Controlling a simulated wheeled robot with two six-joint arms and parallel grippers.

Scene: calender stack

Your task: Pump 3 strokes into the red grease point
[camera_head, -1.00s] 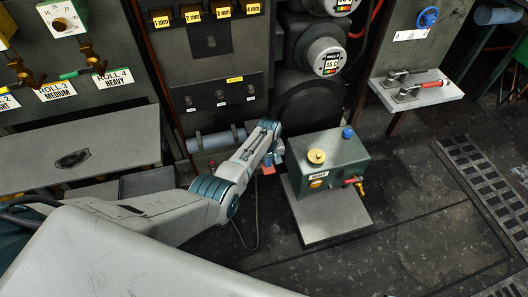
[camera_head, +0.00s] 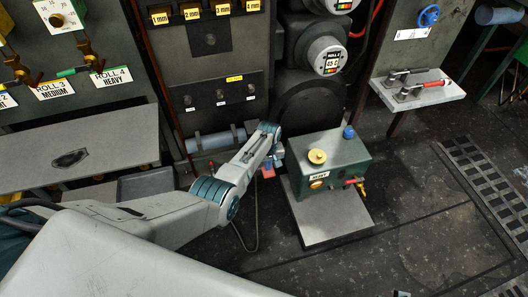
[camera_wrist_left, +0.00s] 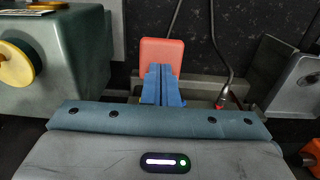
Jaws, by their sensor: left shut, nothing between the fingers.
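My left gripper (camera_head: 269,164) is low in front of the machine, left of the green box. Its blue fingers are shut together and empty in the left wrist view (camera_wrist_left: 162,84). A flat red pad (camera_wrist_left: 161,52) stands just beyond the fingertips, partly hidden by them; I cannot tell whether they touch it. A bit of red (camera_head: 267,172) shows under the gripper in the head view. A small red tip (camera_wrist_left: 219,104) sits at the end of a dark hose, right of the fingers. Which red part is the grease point is unclear. My right gripper is not in view.
The green box (camera_head: 335,163) with a yellow cap stands on a grey plate (camera_head: 328,226). A grey-blue cylinder (camera_head: 215,140) lies left of my wrist. A dark hose (camera_head: 255,225) loops to the floor below. Floor right of the plate is clear.

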